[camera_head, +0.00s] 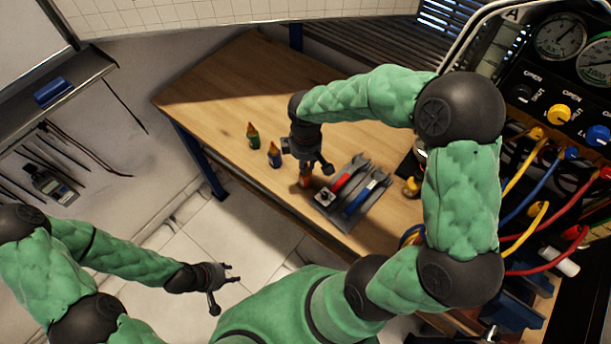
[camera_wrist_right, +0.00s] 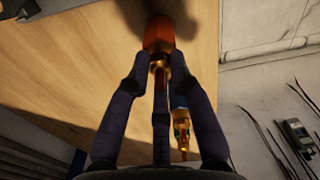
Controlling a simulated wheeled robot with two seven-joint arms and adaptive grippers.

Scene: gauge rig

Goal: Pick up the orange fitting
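The orange fitting (camera_head: 306,179) is partly hidden by my right gripper in the head view. In the right wrist view the orange fitting (camera_wrist_right: 158,34) shows its orange body beyond my fingertips and a brass neck between them. My right gripper (camera_head: 315,166) is low over the table beside the fitting. In the wrist view the fingertips of this right gripper (camera_wrist_right: 159,62) sit close on both sides of the neck; contact is not clear. A third finger lies below the neck. My left gripper (camera_head: 223,287) is open and empty, away from the table.
A green fitting (camera_head: 253,135) and a blue fitting (camera_head: 274,155) stand on the wooden table (camera_head: 220,95) to the left. A tray (camera_head: 324,200) with red and blue tools lies close to the right. A yellow fitting (camera_head: 411,186) is beyond it. The table's far left is clear.

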